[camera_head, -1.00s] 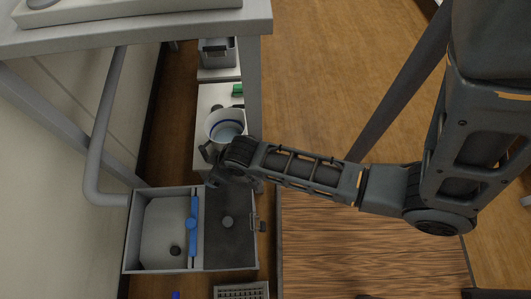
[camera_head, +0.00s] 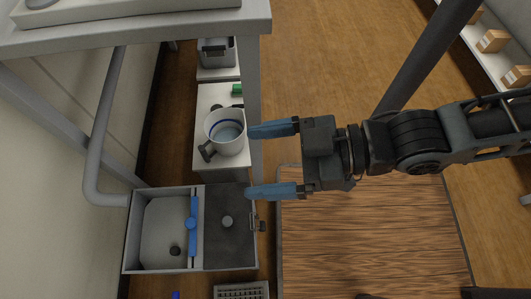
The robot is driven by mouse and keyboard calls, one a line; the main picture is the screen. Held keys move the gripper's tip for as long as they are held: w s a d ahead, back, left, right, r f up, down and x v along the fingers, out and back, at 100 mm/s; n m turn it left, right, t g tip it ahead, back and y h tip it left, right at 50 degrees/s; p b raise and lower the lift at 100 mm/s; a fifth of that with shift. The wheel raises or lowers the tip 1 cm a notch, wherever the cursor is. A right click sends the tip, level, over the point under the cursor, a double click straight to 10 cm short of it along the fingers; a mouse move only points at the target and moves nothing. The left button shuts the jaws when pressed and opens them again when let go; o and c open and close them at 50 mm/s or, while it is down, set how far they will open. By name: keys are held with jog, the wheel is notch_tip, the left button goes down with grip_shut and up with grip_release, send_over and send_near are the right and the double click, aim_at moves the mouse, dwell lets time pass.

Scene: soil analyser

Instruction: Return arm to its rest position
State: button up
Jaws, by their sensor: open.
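My gripper (camera_head: 272,160) shows in the head view with its two blue fingers spread apart and nothing between them. It points left, to the right of a white pot (camera_head: 224,131) with a blue inner ring and a dark handle. The upper finger lies close to the pot's right side in the picture; whether it touches cannot be told. The lower finger is over the right edge of a grey box (camera_head: 129,232) with a dark lid. My arm extends from the gripper to the right edge of the picture.
The pot stands on a white surface (camera_head: 206,97) with a green item (camera_head: 237,90). A grey container (camera_head: 217,52) is behind. A table (camera_head: 150,29) overhangs at upper left. A wooden-topped surface (camera_head: 375,240) lies below my arm. Shelves with boxes (camera_head: 492,41) stand at upper right.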

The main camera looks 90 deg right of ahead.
jog(key=shift+r, duration=0.1)
notch_tip(320, 180, up, 11)
jog(key=p, duration=1.1)
